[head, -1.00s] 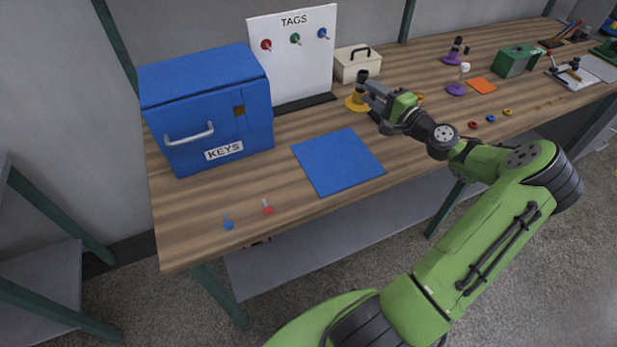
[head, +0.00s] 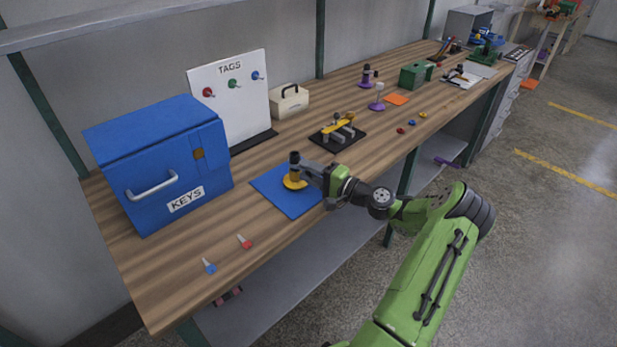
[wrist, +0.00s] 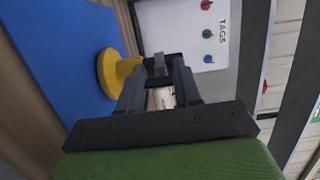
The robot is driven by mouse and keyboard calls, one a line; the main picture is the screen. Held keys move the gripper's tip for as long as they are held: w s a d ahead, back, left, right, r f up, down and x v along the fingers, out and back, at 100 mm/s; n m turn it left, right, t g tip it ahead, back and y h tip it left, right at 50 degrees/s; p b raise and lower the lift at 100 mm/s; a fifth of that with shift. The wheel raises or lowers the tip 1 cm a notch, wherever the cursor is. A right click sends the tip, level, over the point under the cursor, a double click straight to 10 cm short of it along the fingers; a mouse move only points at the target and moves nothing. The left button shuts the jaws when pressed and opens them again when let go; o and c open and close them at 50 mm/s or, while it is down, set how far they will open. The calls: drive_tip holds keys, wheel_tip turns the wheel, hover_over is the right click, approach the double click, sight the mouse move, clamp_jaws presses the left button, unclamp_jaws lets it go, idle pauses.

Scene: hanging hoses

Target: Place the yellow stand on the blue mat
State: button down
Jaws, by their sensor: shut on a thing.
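The yellow stand (head: 295,183) has a round yellow base, a short yellow post and a dark top. It is upright over the blue mat (head: 270,190), toward its back right part; I cannot tell whether its base touches the mat. My gripper (head: 303,171) comes in from the right and is shut on the stand's post. In the wrist view my gripper (wrist: 160,70) hides part of the post. The yellow stand's base (wrist: 107,72) shows there against the blue mat (wrist: 60,55).
A blue KEYS box (head: 160,165) stands left of the mat, with a white TAGS board (head: 230,95) behind. A black fixture (head: 338,137) with grey blocks is behind the mat. A red tag (head: 244,242) and a blue tag (head: 209,267) lie near the front edge.

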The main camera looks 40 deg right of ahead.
drive_tip(key=shift+f, duration=0.1)
drive_tip(key=shift+f, duration=0.15)
drive_tip(key=c, duration=0.8)
unclamp_jaws()
